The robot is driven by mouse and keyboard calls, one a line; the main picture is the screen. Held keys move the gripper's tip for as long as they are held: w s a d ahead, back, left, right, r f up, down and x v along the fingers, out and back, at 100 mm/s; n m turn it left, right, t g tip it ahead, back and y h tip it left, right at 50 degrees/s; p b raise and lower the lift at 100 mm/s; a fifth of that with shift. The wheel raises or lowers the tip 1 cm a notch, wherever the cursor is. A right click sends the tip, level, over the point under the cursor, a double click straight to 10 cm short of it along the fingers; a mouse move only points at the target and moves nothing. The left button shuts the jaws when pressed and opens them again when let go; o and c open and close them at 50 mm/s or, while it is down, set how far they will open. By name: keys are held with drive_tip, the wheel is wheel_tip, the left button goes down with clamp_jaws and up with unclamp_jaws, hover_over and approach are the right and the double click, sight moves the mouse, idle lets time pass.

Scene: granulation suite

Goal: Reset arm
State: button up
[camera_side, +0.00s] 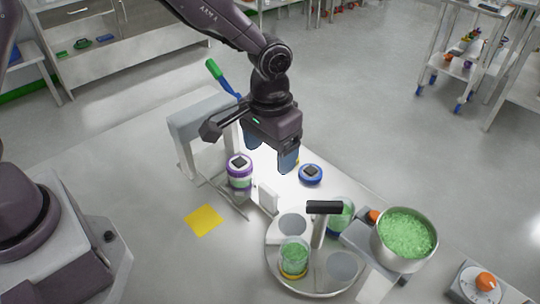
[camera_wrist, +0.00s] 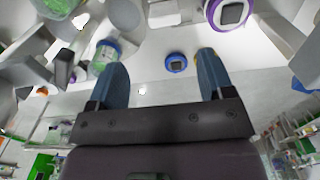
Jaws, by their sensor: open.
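My gripper (camera_side: 272,155) hangs above the work table, pointing down, with its blue fingers apart and nothing between them. Both fingers also show in the wrist view, spread wide with a clear gap (camera_wrist: 162,80). A blue round lid with a dark square top (camera_side: 311,174) lies on the table below and to the right of the fingers; it also shows in the wrist view (camera_wrist: 176,62). A jar with a purple lid (camera_side: 240,170) stands to the left of the gripper, by a grey frame.
A round carrier with a black-topped handle (camera_side: 324,208) holds a yellow-based jar of green granules (camera_side: 294,258) and a blue-based jar (camera_side: 341,216). A steel bowl of green granules (camera_side: 404,236) stands at right. A grey press with a green-tipped lever (camera_side: 201,116) stands left. A yellow square (camera_side: 203,220) lies on clear table.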

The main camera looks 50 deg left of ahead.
drive_tip(key=s+a+r+t, duration=0.5)
drive_tip(key=s+a+r, duration=0.9)
drive_tip(key=s+r, duration=0.5)
drive_tip(key=shift+a+t, duration=0.2)
drive_tip(key=shift+t, duration=0.1)
